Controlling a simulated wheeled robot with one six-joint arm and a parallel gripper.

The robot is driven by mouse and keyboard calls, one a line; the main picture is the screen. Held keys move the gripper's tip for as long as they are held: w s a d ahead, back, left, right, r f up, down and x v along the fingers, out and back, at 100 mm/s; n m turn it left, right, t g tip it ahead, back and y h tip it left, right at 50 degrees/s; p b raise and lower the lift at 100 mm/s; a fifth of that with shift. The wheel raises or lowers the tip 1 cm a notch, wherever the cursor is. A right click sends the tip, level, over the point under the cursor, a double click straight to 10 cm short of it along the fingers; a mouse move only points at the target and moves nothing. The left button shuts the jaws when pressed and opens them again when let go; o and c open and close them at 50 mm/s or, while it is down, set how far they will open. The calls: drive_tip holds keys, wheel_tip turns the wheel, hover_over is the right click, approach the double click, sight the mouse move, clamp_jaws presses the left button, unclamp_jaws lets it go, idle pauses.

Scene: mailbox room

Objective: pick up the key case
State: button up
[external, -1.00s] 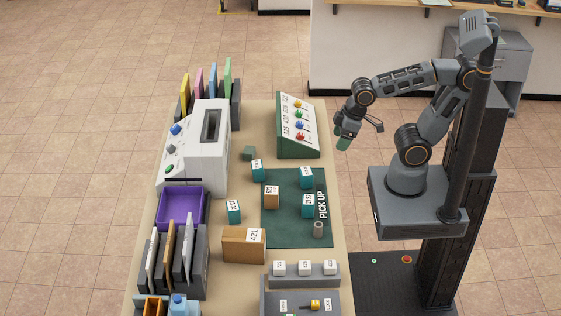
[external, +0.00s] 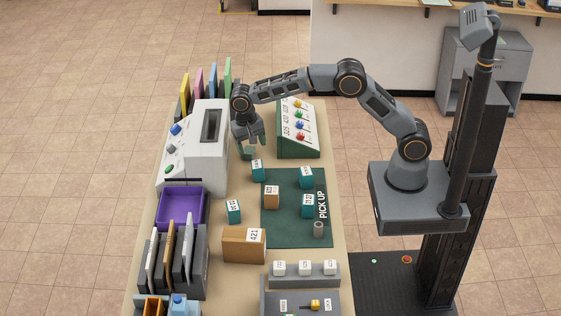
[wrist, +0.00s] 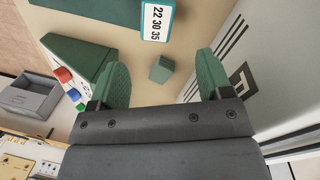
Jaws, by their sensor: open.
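A small plain green block, most likely the key case, (external: 248,154) sits on the beige table between the white machine and the sloped panel of coloured buttons. It also shows in the wrist view (wrist: 159,70), in the gap between the two green fingers and apart from both. My gripper (external: 250,141) is open and empty, pointing down just above the block. Its fingers (wrist: 163,60) spread to the left and right of the block in the wrist view. In the external view the fingers partly overlap the block, so the height between them is hard to tell.
The white machine (external: 206,145) stands close on the left, the button panel (external: 299,130) close on the right. A teal numbered box (external: 257,171) lies just in front of the block. More boxes stand on and beside the green mat (external: 285,233).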

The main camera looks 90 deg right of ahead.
sight(256, 163)
drive_tip(key=f+m, duration=0.1)
drive_tip(key=f, duration=0.2)
drive_tip(key=s+f+m, duration=0.1)
drive_tip(key=f+m, duration=0.1)
drive_tip(key=f, duration=0.1)
drive_tip(key=shift+s+m+p, duration=0.1)
drive_tip(key=shift+m+p, duration=0.2)
drive_tip(key=shift+s+f+p, duration=0.2)
drive_tip(key=shift+f+p, duration=0.15)
drive_tip(key=shift+f, duration=1)
drive_tip(key=shift+s+f+p, duration=0.2)
drive_tip(key=shift+f+p, duration=0.15)
drive_tip(key=shift+f, duration=1)
drive_tip(key=shift+c, duration=0.4)
drive_tip(key=c, duration=0.9)
drive_tip(key=shift+c, duration=0.3)
drive_tip(key=shift+r, duration=0.15)
